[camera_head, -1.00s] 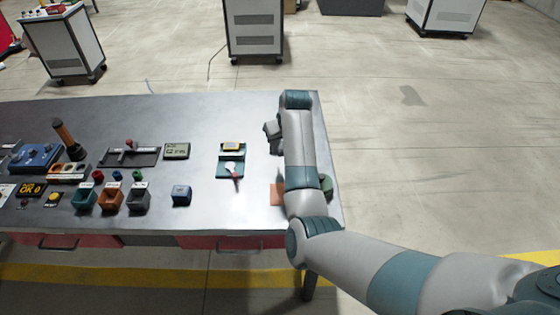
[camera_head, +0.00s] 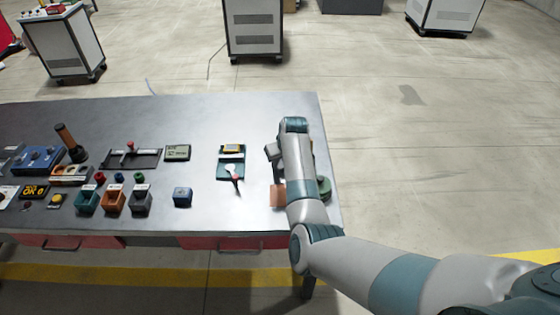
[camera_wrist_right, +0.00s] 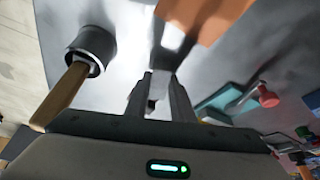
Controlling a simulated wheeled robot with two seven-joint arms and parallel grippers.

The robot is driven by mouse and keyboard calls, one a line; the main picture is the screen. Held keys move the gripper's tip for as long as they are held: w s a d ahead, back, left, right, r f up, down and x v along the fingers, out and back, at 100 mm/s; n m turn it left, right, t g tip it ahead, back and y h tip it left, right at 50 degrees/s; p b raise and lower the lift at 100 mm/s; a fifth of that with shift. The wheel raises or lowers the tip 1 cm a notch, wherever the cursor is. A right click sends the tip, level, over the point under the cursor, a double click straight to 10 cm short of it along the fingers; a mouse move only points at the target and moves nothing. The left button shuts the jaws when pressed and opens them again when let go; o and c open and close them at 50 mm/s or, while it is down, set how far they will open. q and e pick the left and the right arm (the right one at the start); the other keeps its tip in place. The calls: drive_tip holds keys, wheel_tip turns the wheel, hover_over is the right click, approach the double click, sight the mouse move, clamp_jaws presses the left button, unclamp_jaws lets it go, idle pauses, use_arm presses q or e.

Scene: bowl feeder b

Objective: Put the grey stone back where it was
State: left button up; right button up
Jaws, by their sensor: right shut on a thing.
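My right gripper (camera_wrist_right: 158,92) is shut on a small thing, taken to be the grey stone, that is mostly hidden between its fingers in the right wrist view. In the head view my right arm hangs over the right end of the table and hides most of the gripper. An orange square mat (camera_head: 278,196) lies on the table beside the arm; it also shows at the top of the right wrist view (camera_wrist_right: 205,14). I cannot tell how high the held thing is above the table. My left gripper is not in view.
A metal cup (camera_wrist_right: 92,48) with a wooden handle in it stands near the gripper. A green round thing (camera_head: 324,188) is right of the arm.

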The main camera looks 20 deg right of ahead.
drive_tip(key=shift+f, duration=0.35)
drive_tip(key=o, duration=1)
drive_tip(key=shift+r, duration=0.35)
drive_tip(key=b+v, duration=0.2)
drive_tip(key=v, duration=0.9)
drive_tip(key=shift+s+r, duration=0.25)
drive_tip(key=shift+r, duration=0.1)
